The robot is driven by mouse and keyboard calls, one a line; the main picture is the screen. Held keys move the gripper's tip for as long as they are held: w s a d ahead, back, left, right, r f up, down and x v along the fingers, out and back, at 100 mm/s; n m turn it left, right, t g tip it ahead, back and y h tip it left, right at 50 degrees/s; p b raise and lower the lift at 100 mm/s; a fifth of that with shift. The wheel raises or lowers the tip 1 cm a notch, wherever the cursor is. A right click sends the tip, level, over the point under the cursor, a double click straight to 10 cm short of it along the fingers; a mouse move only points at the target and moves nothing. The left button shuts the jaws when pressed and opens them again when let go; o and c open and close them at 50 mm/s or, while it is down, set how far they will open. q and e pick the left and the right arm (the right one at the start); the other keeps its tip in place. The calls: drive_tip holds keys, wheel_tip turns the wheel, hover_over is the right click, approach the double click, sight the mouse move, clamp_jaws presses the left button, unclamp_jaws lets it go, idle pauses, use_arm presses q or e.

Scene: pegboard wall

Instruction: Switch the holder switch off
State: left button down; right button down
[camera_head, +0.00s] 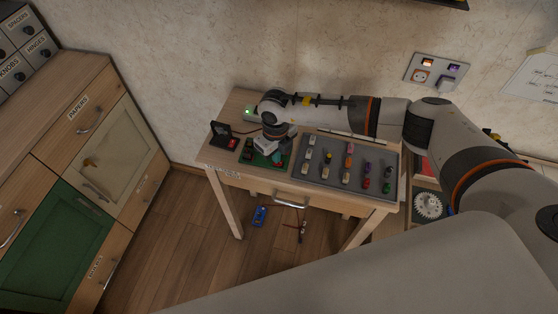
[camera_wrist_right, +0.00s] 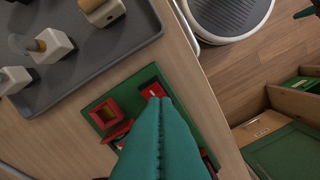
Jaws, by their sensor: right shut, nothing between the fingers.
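A green board (camera_head: 249,156) lies near the left front of the wooden table, with small red and dark parts on it. In the right wrist view the board (camera_wrist_right: 91,106) carries an open red box (camera_wrist_right: 104,114) and a red-and-white part (camera_wrist_right: 153,91), perhaps the switch. I cannot tell the switch's position. My right gripper (camera_head: 276,158) is over the board. Its teal fingers (camera_wrist_right: 158,106) are shut, empty, close to the red-and-white part; contact is unclear. They hide part of the board. My left gripper is not in view.
A black stand (camera_head: 221,130) is left of the board. A grey tray (camera_head: 336,184) with several small pieces lies to its right; its edge also shows in the wrist view (camera_wrist_right: 145,42). A wall socket panel (camera_head: 436,73) is behind. A blue object (camera_head: 259,216) lies on the floor.

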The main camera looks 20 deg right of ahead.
wheel_tip(320, 180, up, 6)
drive_tip(key=p, duration=0.3)
drive_tip(key=shift+r+p, duration=0.15)
drive_tip(key=shift+p, duration=0.2)
idle(0.3)
